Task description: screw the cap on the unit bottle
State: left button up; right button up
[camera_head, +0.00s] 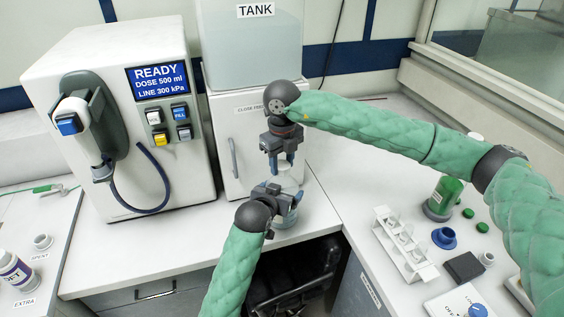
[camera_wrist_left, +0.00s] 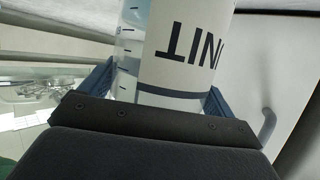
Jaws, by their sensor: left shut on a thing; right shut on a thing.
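The unit bottle (camera_head: 287,182) is clear and stands upright near the front edge of the counter. In the left wrist view its white label (camera_wrist_left: 190,50) shows upside-down lettering. My left gripper (camera_head: 284,200) is shut around the bottle's body, with blue fingers on both sides of it in the left wrist view (camera_wrist_left: 160,90). My right gripper (camera_head: 282,160) points down from above and is shut at the bottle's top. The cap is hidden between its fingers, so I cannot tell how it sits on the neck.
A dispenser (camera_head: 120,120) stands to the left, and a cabinet (camera_head: 255,125) under the tank (camera_head: 250,45) behind. On the right counter are a test-tube rack (camera_head: 404,247), a green bottle (camera_head: 442,195), a blue ring-like part (camera_head: 444,238) and a black block (camera_head: 464,267).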

jog(key=m, duration=0.7)
jog(key=shift+w, duration=0.1)
jog(key=m, duration=0.6)
jog(key=shift+d, duration=0.1)
jog(key=m, duration=1.2)
jog(key=shift+m, duration=0.4)
jog(key=o, duration=0.9)
jog(key=shift+o, duration=0.2)
jog(key=shift+r, duration=2.2)
